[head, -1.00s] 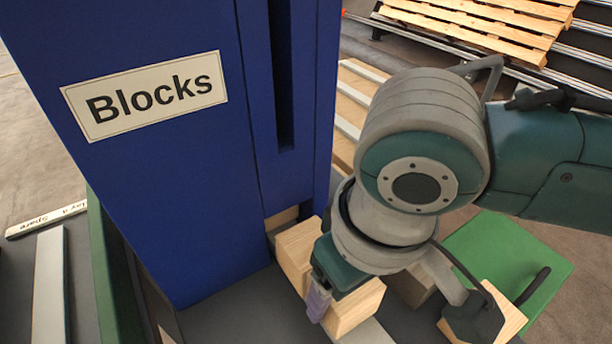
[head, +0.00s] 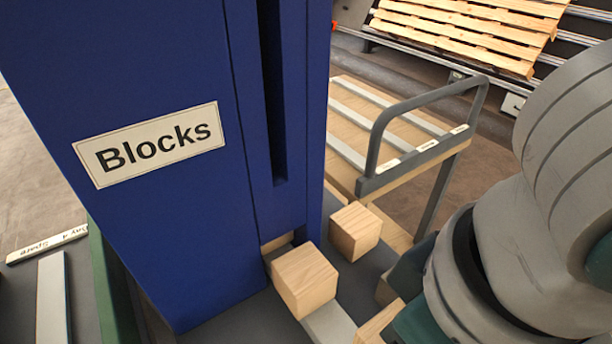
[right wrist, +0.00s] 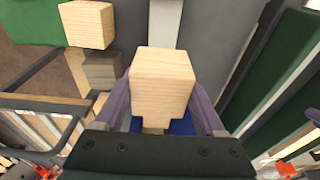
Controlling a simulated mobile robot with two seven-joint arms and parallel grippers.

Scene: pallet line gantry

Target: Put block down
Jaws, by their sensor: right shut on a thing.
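A blue column labelled "Blocks" (head: 190,230) stands at the left of the head view. A pale wooden block (head: 303,280) sits at the foot of its slot. A second wooden block (head: 355,230) sits behind it to the right. Part of another wooden block (head: 374,328) shows at the bottom edge, beside a dark green part of my right arm. In the right wrist view my right gripper (right wrist: 162,92) is shut on a wooden block (right wrist: 163,72) between its purple fingers. My right arm hides much of the head view's right side. My left gripper is out of view.
A wooden cart with a grey handle (head: 415,135) stands behind the blocks. A slatted wooden pallet (head: 460,35) lies on rails at the back. In the right wrist view another wooden block (right wrist: 86,25) is at upper left, near a green surface (right wrist: 25,25).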

